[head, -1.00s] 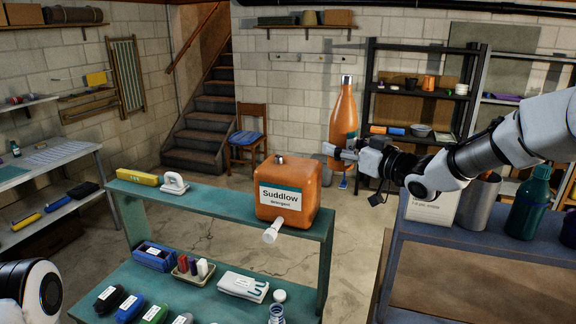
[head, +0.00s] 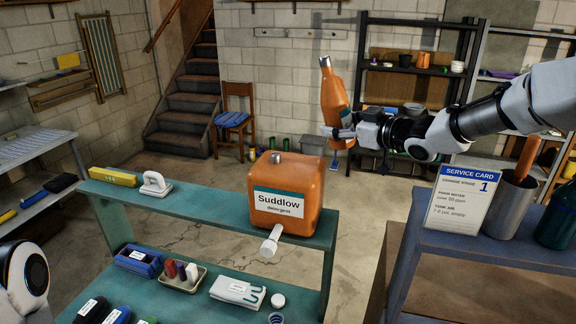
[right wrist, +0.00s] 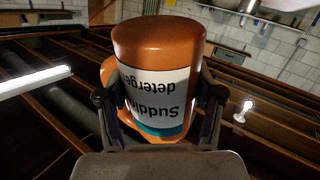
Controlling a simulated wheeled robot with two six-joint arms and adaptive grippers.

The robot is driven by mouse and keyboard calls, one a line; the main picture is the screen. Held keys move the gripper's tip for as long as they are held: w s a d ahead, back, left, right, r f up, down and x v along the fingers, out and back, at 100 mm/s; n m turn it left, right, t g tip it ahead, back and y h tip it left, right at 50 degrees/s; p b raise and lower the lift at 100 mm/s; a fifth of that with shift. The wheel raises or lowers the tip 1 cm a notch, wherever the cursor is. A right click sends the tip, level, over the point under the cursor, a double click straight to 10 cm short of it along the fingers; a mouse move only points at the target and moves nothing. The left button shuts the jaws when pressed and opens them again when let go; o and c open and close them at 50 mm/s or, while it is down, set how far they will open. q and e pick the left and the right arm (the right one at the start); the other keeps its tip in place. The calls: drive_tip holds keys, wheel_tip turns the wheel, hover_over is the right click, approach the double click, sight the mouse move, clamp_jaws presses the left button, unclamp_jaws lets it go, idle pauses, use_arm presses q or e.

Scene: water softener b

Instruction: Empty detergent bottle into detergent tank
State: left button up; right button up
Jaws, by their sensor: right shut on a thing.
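The orange detergent bottle (head: 334,92) has a grey cap or neck at its top and tilts to the left in the head view. My right gripper (head: 340,133) is shut on its lower part, holding it in the air above and right of the tank. In the right wrist view the bottle (right wrist: 158,45) sits between the fingers, its "Suddlow" label upside down. The orange detergent tank (head: 286,190), labelled "Suddlow detergent", stands on the green bench's upper shelf. It has a grey fitting (head: 276,158) on top and a white spout in front. My left gripper is out of view.
A service card (head: 461,199) and a grey canister (head: 509,205) stand on the right bench. Open floor separates the benches.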

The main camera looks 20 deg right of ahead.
drive_tip(key=f, duration=0.1)
drive_tip(key=f+n+h, duration=0.1)
drive_tip(key=w+d+f+n+g, duration=0.1)
drive_tip(key=shift+s+d+f+n+g+h, duration=0.25)
drive_tip(key=shift+s+f+n+g+h, duration=0.2)
drive_tip(key=shift+h, duration=0.25)
use_arm(q)
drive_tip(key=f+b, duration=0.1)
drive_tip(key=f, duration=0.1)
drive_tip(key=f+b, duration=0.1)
drive_tip(key=b, duration=0.1)
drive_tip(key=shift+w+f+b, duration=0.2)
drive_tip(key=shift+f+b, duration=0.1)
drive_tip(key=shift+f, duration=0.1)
use_arm(e)
drive_tip(key=d+f+n+h, duration=0.1)
drive_tip(key=d+f, duration=0.1)
drive_tip(key=d+f+n+g+h, duration=0.1)
drive_tip(key=f+n+h, duration=0.1)
drive_tip(key=shift+s+d+f, duration=0.1)
drive_tip(key=shift+s+d, duration=0.1)
drive_tip(key=shift+d, duration=0.15)
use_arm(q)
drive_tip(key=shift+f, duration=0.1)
use_arm(e)
drive_tip(key=shift+s+d+n+h, duration=0.1)
drive_tip(key=shift+d+n+h, duration=0.05)
drive_tip(key=shift+n+h, duration=0.15)
